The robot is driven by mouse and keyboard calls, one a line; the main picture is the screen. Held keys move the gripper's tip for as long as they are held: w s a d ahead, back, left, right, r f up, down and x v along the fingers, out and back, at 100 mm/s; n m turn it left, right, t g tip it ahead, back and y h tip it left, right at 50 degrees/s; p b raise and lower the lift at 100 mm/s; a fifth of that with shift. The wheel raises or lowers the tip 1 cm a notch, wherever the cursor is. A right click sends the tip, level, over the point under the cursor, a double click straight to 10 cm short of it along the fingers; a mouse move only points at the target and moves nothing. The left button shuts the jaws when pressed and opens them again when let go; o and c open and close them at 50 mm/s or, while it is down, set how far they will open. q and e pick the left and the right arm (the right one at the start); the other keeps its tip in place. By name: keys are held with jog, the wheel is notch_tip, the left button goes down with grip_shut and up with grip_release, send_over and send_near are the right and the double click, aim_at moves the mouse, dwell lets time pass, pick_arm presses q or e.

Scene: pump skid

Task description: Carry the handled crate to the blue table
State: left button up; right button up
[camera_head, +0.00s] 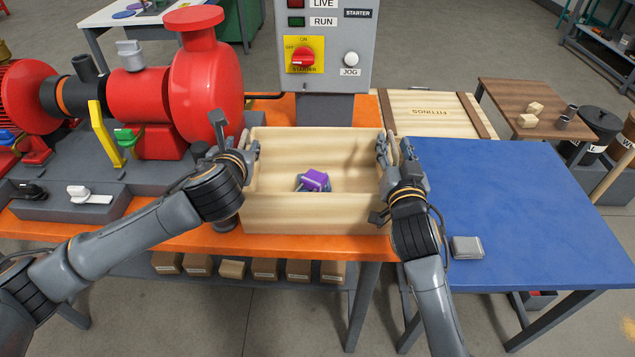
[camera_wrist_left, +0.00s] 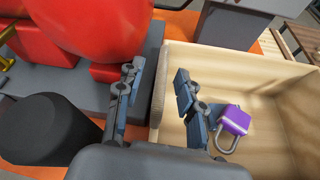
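The handled crate (camera_head: 315,215) is an open box of pale wood on the orange table's right end. A purple padlock (camera_head: 314,180) lies inside; it also shows in the left wrist view (camera_wrist_left: 235,120). My left gripper (camera_head: 236,143) is at the crate's left wall. In the left wrist view its fingers (camera_wrist_left: 160,90) are spread, one outside the wall and one inside, with gaps showing. My right gripper (camera_head: 395,152) is at the right wall, its fingers apart on either side of it. The blue table (camera_head: 520,200) stands to the right.
A grey block (camera_head: 467,247) lies near the blue table's left front edge; the rest of its top is clear. The red pump (camera_head: 205,80) stands left of the crate. The grey starter box (camera_head: 325,45) rises behind it. A fittings crate (camera_head: 430,115) stands behind the blue table.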

pick_arm(q)
grip_shut()
pick_arm(e)
grip_shut()
